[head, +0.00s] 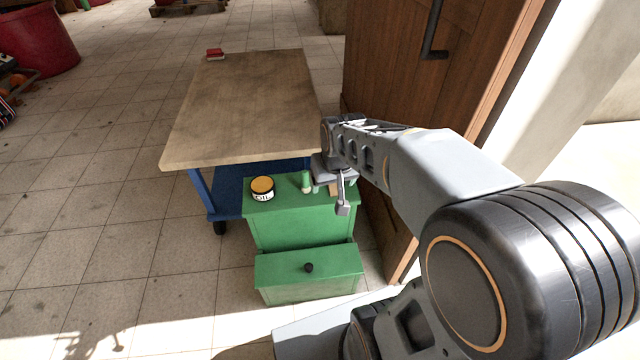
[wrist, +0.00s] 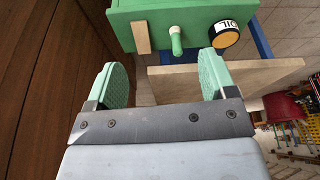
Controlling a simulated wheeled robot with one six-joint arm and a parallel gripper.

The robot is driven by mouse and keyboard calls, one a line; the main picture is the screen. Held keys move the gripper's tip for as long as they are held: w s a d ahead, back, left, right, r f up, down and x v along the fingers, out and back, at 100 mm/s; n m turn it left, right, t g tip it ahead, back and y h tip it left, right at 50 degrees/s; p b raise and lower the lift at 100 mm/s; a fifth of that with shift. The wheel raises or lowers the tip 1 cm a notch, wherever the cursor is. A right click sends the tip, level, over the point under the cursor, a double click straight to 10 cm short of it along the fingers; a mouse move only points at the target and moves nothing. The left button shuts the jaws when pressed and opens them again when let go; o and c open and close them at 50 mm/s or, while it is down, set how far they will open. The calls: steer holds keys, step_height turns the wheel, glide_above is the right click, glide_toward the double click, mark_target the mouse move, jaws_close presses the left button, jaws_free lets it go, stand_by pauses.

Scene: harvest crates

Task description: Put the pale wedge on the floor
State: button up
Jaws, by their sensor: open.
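The pale wedge (wrist: 141,37) is a tan block on top of the green cabinet (wrist: 160,15). It lies by the cabinet's edge in the wrist view, to the left of a small green and pale peg-like thing (wrist: 176,40). In the head view only a small tan part of the wedge (head: 333,189) shows by my gripper (head: 331,190). My gripper is open and empty, with its two green-padded fingers (wrist: 163,75) apart. In the wrist view the wedge appears beyond the fingertips, not held. The floor (head: 110,250) is pale tile.
The cabinet's drawer (head: 308,275) sticks out at the front. A wooden-topped cart (head: 245,100) stands behind, and a brown door (head: 400,60) at the right.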

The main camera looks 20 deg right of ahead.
steer(key=shift+m+t+h, duration=0.3)
steer(key=shift+m+t, duration=0.2)
steer(key=shift+m, duration=0.2)
steer(key=w+d+f+b, duration=0.1)
steer(key=w+d+f, duration=0.2)
steer(key=w+f, duration=0.2)
steer(key=w+d+f+b, duration=0.1)
steer(key=w+d+f, duration=0.2)
steer(key=w+f, duration=0.3)
steer(key=w+d+f+b, duration=0.2)
steer(key=w+f, duration=0.3)
steer(key=w, duration=0.3)
steer(key=shift+d+f, duration=0.15)
steer(key=shift+d, duration=0.45)
steer(key=shift+b+x, duration=1.55)
steer(key=shift+x, duration=1.45)
steer(key=shift+w, duration=0.1)
steer(key=shift+c, duration=0.4)
steer(key=c, duration=1)
